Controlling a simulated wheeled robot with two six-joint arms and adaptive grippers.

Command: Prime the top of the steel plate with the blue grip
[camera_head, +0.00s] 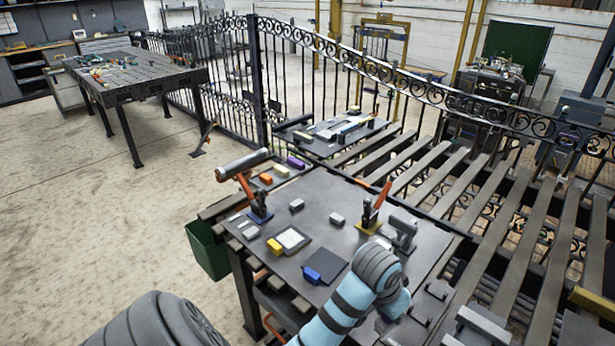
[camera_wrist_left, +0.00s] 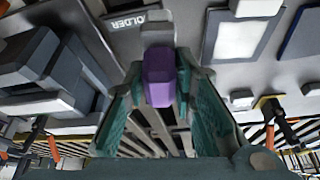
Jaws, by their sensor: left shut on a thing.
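The steel plate with the blue grip is the dark flat plate (camera_head: 331,262) near the front of the workbench. Its blue grip (camera_head: 312,274) is a block at the plate's front left edge. In the left wrist view my left gripper (camera_wrist_left: 160,90) has its teal fingers closed on a purple block (camera_wrist_left: 158,72). In the head view a light blue arm of mine covers part of the bench by the plate; no gripper can be made out there. A purple block (camera_head: 296,163) also shows at the bench's back edge.
A framed white plate (camera_head: 291,238) with a yellow grip (camera_head: 273,245) lies left of the dark plate. Orange-handled clamps (camera_head: 371,212) stand on the bench. Small grey blocks (camera_head: 336,219) lie between them.

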